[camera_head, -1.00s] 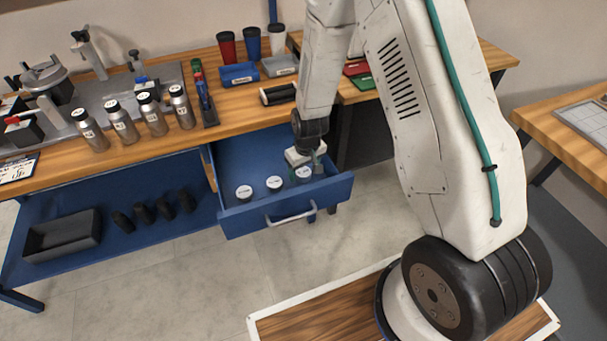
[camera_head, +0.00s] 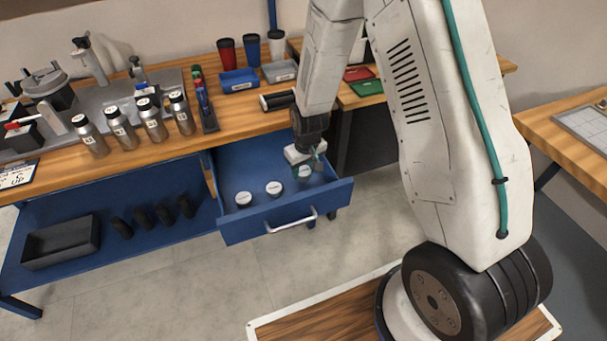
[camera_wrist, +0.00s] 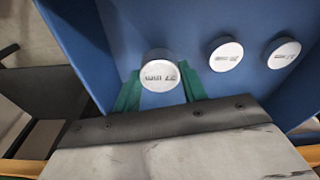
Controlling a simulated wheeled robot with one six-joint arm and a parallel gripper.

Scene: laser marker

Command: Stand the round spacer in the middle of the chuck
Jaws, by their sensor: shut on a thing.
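Three round spacers with pale, printed tops show in the open blue drawer (camera_head: 240,165). My gripper (camera_head: 312,168) is down inside the drawer at its right end, shut on the rightmost spacer (camera_head: 304,173). In the wrist view this held spacer (camera_wrist: 160,76) sits between my green fingertips (camera_wrist: 160,92), its top upright and its print readable only in part. The middle spacer (camera_head: 274,188) and the left spacer (camera_head: 243,198) stand apart from it on the drawer floor. The chuck (camera_head: 45,80) seems to be the round grey device at the far left of the bench.
Several metal bottles (camera_head: 122,128) stand along the bench's front edge, with a pen holder (camera_head: 206,108) beside them. Cups (camera_head: 252,50) and small bins (camera_head: 239,80) stand behind. The drawer front with its handle (camera_head: 290,222) juts out over clear floor.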

